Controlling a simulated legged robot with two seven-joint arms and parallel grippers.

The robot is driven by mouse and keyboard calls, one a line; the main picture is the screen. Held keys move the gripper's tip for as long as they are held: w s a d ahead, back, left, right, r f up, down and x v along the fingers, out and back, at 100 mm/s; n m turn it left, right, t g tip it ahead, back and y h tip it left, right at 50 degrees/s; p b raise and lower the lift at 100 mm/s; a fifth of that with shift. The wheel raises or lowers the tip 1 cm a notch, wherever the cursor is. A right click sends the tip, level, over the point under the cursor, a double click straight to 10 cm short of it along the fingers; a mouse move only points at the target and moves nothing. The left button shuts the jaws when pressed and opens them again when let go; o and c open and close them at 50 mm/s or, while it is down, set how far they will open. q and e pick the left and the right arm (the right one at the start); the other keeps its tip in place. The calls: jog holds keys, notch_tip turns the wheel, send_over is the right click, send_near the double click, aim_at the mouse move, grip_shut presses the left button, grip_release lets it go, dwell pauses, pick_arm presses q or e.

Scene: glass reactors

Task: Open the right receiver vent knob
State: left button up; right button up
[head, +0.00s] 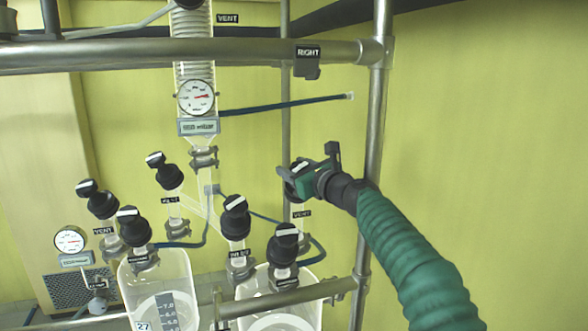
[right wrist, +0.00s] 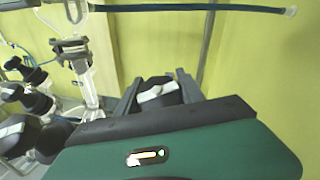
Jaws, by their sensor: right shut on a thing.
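The right receiver vent knob (head: 300,168) is black with a white pointer bar. It sits above a VENT label (head: 302,213), left of the upright post under the RIGHT sign (head: 308,53). My right gripper (head: 309,166) reaches in from the right and is shut on this knob, one finger on each side. In the right wrist view the knob (right wrist: 158,93) shows between the two dark fingers, its white bar slanting slightly. The green gripper body hides the knob's lower part there. My left gripper is not in view.
Several other black knobs (head: 235,205) with white bars stand close by on the left. Two glass vessels (head: 158,268) sit below. A metal rail (head: 180,54) crosses above, and a steel post (head: 375,120) stands beside my right arm. The yellow wall on the right is clear.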

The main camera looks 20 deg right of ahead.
aim_at(294, 165)
jog(key=o, duration=1.4)
jog(key=shift+c, duration=0.2)
notch_tip(294, 165, up, 3)
jog(key=shift+w+p, duration=0.15)
jog(key=shift+p, duration=1)
jog(key=shift+s+r, duration=0.2)
jog(key=shift+r, duration=0.05)
jog(key=shift+s+a+f+b, duration=0.15)
jog(key=shift+s+f+b, duration=0.05)
jog(key=shift+s+b, duration=0.45)
jog(key=shift+s+a+f+b, duration=0.15)
jog(key=shift+s+b, duration=0.4)
jog(key=shift+b, duration=0.05)
jog(key=s+a+r+b, duration=0.2)
jog(key=s+a+b, duration=0.1)
jog(key=s, duration=0.9)
jog(key=shift+s+a, duration=0.3)
jog(key=shift+s, duration=0.05)
